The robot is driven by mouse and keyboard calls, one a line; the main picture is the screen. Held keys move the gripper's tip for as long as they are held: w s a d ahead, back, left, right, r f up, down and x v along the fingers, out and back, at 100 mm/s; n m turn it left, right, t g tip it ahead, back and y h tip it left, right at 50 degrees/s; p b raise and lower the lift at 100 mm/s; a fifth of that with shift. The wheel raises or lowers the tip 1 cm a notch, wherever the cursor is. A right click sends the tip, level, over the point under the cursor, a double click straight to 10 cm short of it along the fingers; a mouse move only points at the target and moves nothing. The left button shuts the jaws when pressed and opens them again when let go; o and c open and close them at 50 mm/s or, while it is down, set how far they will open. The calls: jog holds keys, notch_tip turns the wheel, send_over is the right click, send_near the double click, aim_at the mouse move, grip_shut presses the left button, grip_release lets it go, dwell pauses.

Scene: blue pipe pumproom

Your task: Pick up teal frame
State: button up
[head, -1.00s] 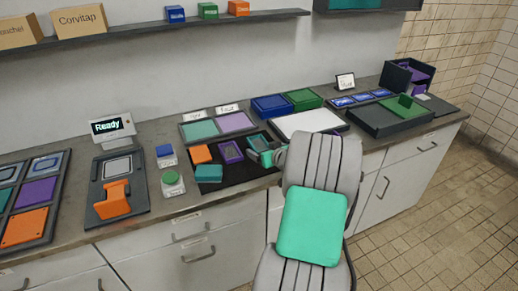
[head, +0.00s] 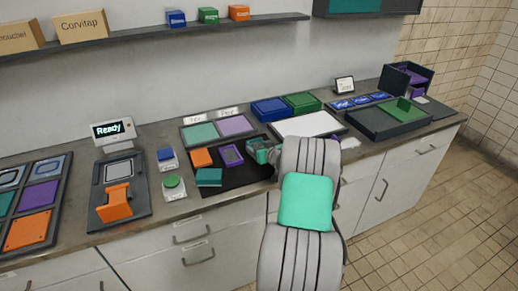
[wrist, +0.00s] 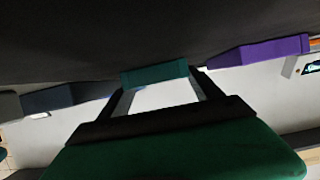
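The teal frame (head: 257,149) stands at the right end of the black mat in the head view, partly hidden by my arm. In the wrist view a teal piece (wrist: 154,75), apparently this frame seen edge-on, lies just ahead of my gripper (wrist: 167,81). The two dark fingers are apart, with a clear gap between them. The teal piece is at the level of the fingertips; I cannot tell whether they touch it. In the head view my forearm hides most of the gripper.
A purple frame (head: 231,154), an orange block (head: 201,157) and a solid teal block (head: 208,177) share the black mat (head: 240,178). A white panel (head: 308,123) and a dark tray (head: 388,122) are on the right. A shelf (head: 130,34) runs above the counter.

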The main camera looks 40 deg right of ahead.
jog(key=c, duration=1.1)
jog(key=shift+r, duration=0.15)
